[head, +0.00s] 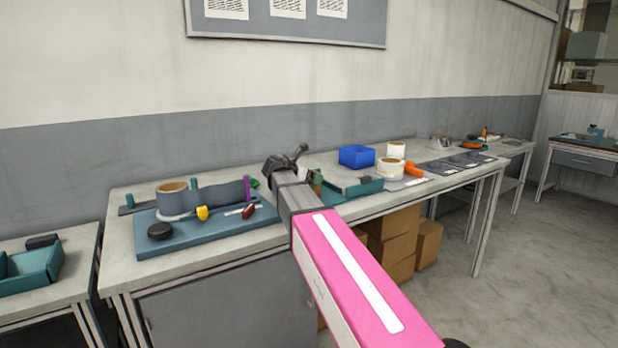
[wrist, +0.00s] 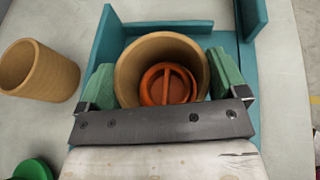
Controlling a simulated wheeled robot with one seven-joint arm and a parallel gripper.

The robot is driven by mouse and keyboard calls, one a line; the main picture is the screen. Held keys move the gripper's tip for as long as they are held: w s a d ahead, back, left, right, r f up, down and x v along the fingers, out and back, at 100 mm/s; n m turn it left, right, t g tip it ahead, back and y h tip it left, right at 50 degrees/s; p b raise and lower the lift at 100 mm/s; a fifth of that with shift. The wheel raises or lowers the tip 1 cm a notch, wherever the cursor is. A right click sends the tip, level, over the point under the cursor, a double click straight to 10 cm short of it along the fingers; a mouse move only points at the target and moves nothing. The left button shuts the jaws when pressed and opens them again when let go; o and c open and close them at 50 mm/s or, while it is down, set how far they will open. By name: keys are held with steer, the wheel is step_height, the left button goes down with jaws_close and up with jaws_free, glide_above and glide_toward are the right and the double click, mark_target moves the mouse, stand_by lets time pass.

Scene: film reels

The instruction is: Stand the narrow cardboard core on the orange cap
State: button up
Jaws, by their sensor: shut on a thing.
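In the wrist view my gripper (wrist: 160,78) has its green pads shut on the outer sides of a cardboard core (wrist: 128,72). I look down through the open core. The orange cap (wrist: 176,90) with its raised bar shows inside the ring, lower down. I cannot tell whether the core's lower edge touches anything. A second cardboard core (wrist: 42,72) is on the worktop to the left, apart from my gripper. I cannot tell from its look which core is narrower. In the head view my arm hides most of the gripper area.
A teal tray (wrist: 246,60) with raised walls lies under and behind the held core. A green round piece (wrist: 34,170) is at the lower left. In the head view a blue bin (head: 356,156) and white rolls stand to the right, and a blue mat (head: 210,234) with items lies left.

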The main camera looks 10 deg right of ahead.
steer(key=shift+f, duration=0.55)
stand_by(0.6)
steer(key=o, duration=0.6)
steer(key=shift+v, duration=5.5)
